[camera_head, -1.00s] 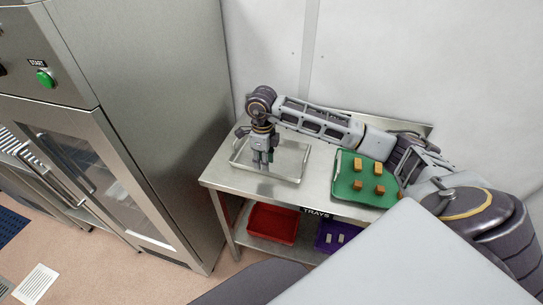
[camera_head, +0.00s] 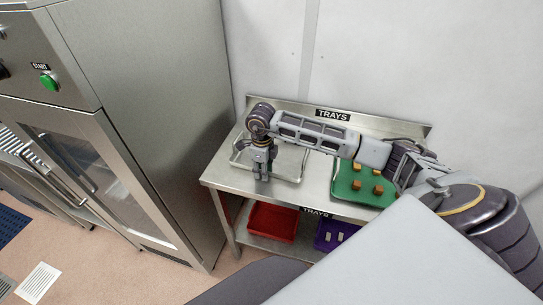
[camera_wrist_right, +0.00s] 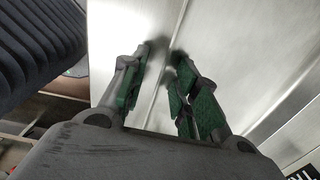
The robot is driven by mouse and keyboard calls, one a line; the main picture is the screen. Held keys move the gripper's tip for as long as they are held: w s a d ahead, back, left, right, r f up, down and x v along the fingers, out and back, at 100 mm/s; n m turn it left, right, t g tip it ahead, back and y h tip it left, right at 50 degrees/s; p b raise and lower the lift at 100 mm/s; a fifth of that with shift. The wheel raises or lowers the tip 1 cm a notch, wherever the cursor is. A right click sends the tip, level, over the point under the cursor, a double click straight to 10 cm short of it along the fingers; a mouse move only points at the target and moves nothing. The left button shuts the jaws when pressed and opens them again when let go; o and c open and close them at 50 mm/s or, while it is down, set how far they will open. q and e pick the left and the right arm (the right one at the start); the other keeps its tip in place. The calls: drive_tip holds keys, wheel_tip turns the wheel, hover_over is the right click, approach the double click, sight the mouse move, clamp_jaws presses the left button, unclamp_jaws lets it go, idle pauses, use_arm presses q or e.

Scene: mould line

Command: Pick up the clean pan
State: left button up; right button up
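The clean pan is an empty, shallow silver metal pan (camera_head: 304,166) on the steel table, left of the green tray. My right gripper (camera_head: 262,178) points down at the pan's near side, overlapping its front rim. In the right wrist view, the right gripper's green-padded fingers (camera_wrist_right: 158,88) stand apart, with a thin metal edge running between them. I cannot tell whether either finger touches that edge. The gripper hides part of the pan's near wall. My left gripper is not in view.
The steel table (camera_head: 222,178) stands against the wall. A green tray (camera_head: 350,195) with several brown blocks lies right of the pan, partly behind my arm. Red (camera_head: 270,224) and purple (camera_head: 326,240) bins sit on the lower shelf. A steel cabinet (camera_head: 165,120) stands close at left.

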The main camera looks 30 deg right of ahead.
clamp_jaws()
drive_tip(key=shift+r, duration=0.1)
idle(0.3)
wheel_tip(320, 180, up, 10)
drive_tip(key=b, duration=0.1)
idle(0.6)
